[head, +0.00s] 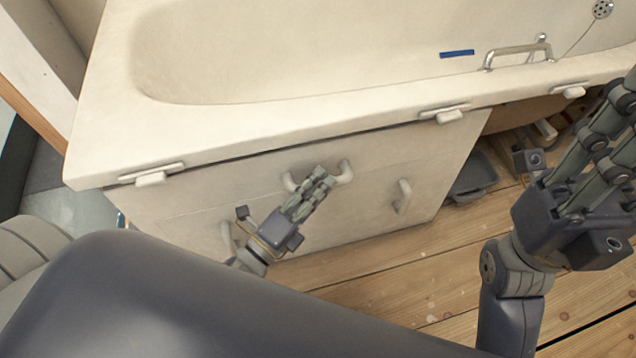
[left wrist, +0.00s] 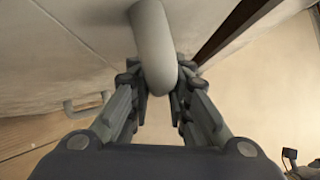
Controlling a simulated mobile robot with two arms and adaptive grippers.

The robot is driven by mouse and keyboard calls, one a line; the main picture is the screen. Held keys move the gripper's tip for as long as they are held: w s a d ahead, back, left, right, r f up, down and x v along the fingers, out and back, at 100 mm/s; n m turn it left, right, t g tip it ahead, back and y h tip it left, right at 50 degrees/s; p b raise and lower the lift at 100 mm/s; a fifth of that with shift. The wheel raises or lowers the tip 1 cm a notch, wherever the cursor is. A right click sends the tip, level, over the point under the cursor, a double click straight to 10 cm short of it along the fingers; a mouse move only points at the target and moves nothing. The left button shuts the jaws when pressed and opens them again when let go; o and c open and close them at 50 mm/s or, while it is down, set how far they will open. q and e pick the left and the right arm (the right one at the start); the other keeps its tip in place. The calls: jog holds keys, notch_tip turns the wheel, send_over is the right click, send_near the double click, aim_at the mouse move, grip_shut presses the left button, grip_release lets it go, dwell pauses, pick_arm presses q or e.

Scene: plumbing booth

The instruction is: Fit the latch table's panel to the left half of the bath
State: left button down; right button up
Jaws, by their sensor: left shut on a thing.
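The off-white panel (head: 375,160) stands upright under the left half of the bath (head: 250,115), its top edge close below the rim, with a thin dark line between them. It has a middle handle (head: 345,172), a right handle (head: 403,196) and a left handle (head: 228,238). My left gripper (head: 322,178) is shut on the middle handle; the left wrist view shows the grey handle bar (left wrist: 153,50) between its fingers (left wrist: 160,92). My right gripper (head: 622,100) is at the right edge, over the floor, its fingertips partly cut off. Whether the panel is seated behind is hidden.
Latches sit along the rim at the left (head: 150,178), middle (head: 443,115) and right (head: 570,91). Right of the panel the bath's underside is open, with a grey tray (head: 472,178) inside. The wooden floor (head: 390,265) in front is clear.

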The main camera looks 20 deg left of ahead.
pick_arm(q)
jog(key=shift+w+a+r, duration=0.2)
jog(key=shift+w+a, duration=0.05)
jog(key=shift+w, duration=0.05)
dwell(0.5)
jog(key=c, duration=1.4)
grip_release()
jog(key=shift+w+f, duration=0.1)
jog(key=shift+f, duration=0.25)
jog(key=v, duration=1.2)
jog(key=shift+d+r, duration=0.15)
jog(key=shift+d, duration=0.1)
